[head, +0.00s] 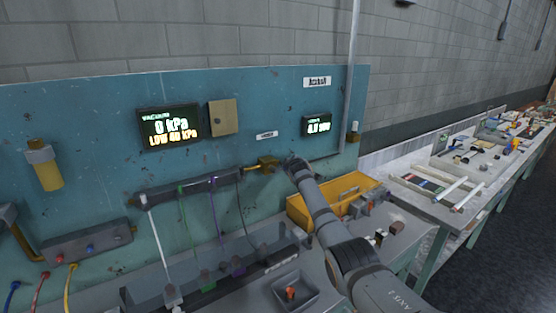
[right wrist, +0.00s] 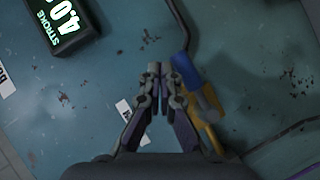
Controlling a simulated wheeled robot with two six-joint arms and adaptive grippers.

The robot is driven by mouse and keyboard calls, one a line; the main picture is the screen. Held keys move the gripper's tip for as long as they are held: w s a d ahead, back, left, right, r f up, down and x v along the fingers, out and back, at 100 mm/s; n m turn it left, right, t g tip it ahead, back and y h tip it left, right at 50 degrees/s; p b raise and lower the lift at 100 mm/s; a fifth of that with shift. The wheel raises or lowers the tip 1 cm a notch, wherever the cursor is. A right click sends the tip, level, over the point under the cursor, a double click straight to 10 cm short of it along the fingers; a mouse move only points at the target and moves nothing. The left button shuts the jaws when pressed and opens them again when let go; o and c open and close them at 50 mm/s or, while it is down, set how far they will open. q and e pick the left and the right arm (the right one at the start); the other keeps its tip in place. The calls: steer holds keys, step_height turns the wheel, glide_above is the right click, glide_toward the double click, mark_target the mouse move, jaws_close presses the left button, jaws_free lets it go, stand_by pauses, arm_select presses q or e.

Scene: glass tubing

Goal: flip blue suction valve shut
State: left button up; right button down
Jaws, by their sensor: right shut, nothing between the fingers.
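The blue suction valve's handle (right wrist: 187,72) shows in the right wrist view, just right of my right gripper's fingertips (right wrist: 157,72). The handle runs roughly along the brass-yellow valve body (right wrist: 206,132) below it. I cannot tell whether the fingers touch the handle. In the head view the brass fitting (head: 264,163) is on the teal panel, and my right gripper (head: 289,164) is at its right side. The blue handle is not discernible there. The right gripper's fingers are together and empty. My left gripper is not in view.
The vacuum display (head: 169,125) reads 0 kPa, LOW 40 kPa. A smaller stroke display (right wrist: 66,22) is near the gripper. A rack of hanging tubes (head: 186,186) is to the left. A grey tray (head: 292,291) sits in front.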

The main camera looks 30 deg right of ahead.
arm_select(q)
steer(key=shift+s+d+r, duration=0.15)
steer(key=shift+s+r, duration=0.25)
arm_select(e)
steer(key=s+r, duration=0.9)
steer(key=shift+d+r, duration=0.15)
steer(key=shift+d, duration=0.2)
